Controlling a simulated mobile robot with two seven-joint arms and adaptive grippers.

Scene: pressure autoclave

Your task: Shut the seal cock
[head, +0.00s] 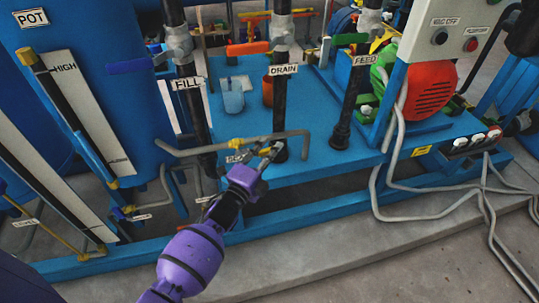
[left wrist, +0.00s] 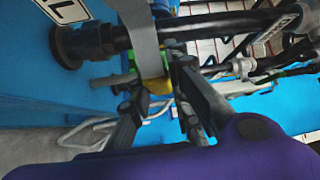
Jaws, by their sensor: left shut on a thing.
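The seal cock is on the thin grey pipe beside the drain pipe; its label (head: 236,158) is partly covered by my gripper and only its first letters show. A small yellow handle (left wrist: 156,87) lies between my fingers in the left wrist view, next to a grey pipe (left wrist: 146,45). My left gripper (head: 268,152) reaches up from below to this spot, at the foot of the drain pipe (head: 281,120). It is shut on the yellow handle; the fingers hide most of the handle in the head view. My right gripper is not in view.
The FILL pipe (head: 196,110) with a blue lever (head: 130,66) stands left, and the FEED pipe (head: 349,100) right. Grey hoses (head: 400,185) run at the right.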

